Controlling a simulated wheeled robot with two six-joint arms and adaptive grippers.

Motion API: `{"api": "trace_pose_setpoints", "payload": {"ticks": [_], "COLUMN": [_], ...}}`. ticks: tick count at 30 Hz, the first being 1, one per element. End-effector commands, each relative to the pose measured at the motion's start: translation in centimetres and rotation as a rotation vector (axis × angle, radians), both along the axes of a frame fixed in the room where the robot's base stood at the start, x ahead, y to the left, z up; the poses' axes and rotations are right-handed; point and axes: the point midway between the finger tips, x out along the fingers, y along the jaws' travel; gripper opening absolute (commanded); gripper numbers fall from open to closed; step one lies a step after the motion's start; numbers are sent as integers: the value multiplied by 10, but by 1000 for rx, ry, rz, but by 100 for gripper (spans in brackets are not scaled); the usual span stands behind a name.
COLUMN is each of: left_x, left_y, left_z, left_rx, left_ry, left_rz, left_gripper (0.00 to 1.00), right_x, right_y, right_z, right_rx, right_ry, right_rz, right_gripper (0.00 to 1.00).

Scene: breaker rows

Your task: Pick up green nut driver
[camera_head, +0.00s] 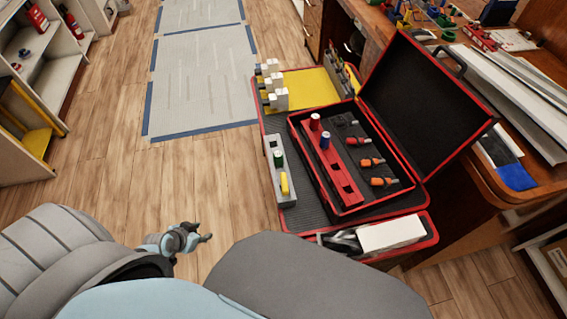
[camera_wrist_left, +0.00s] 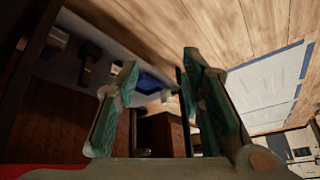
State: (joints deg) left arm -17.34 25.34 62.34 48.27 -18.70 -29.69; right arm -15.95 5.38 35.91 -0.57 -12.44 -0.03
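The green nut driver (camera_head: 278,158) stands upright in a grey holder block (camera_head: 274,143) on the left part of the red-edged cart top. A yellow-handled driver (camera_head: 285,184) is in the same block, nearer to me. My left gripper (camera_head: 204,239) is over the floor, to the left of the cart and well short of the green driver. In the left wrist view its two fingers (camera_wrist_left: 155,110) are apart with nothing between them. The green driver cannot be made out in that view. My right gripper is not in view.
An open black case (camera_head: 425,105) holds a red rack (camera_head: 340,180) with red and blue drivers, and orange-handled tools. A white box (camera_head: 390,235) sits at the cart's near edge. A yellow tray (camera_head: 308,88) is at the back. Floor left of the cart is clear.

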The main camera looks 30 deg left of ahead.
Motion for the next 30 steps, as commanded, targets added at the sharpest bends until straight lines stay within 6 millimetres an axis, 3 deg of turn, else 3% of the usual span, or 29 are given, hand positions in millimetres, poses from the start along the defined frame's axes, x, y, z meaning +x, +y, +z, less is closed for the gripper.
{"api": "trace_pose_setpoints", "payload": {"ticks": [1,3,4,7,9,11,14,18,24,30], "left_x": [48,106,126,163,172,176,187,213,242,264], "left_y": [13,5,-4,-40,-61,-74,-86,-104,-123,-139], "left_z": [5,53,74,137,168,183,189,177,161,161], "left_rx": [-22,-82,-110,-191,-232,-256,-270,-272,-270,-271], "left_ry": [-118,-279,-340,-499,-566,-598,-620,-620,-613,-614], "left_rz": [-68,-195,-255,-440,-529,-571,-589,-583,-582,-582], "left_gripper": [36,36,36,36,36,36,36,36,36,36], "right_x": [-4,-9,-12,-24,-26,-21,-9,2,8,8], "right_y": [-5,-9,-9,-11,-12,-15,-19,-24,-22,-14], "right_z": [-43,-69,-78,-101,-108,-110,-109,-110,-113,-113], "right_rx": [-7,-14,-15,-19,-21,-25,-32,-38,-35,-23], "right_ry": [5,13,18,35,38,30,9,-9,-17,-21], "right_rz": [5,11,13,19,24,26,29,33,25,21], "right_gripper": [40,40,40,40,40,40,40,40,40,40]}}
